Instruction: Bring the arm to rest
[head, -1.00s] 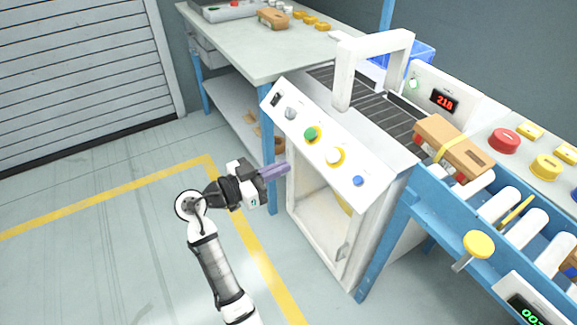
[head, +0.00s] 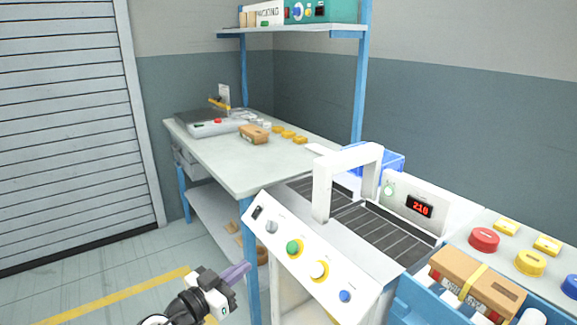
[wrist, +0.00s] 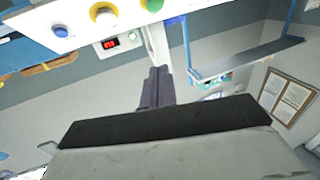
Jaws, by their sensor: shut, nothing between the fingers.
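Most of my arm is below the head view's edge.
A grey workbench (head: 240,170) stands behind on the left. A strapped brown box (head: 478,283) is at the right. The floor at left (head: 70,285) is clear.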

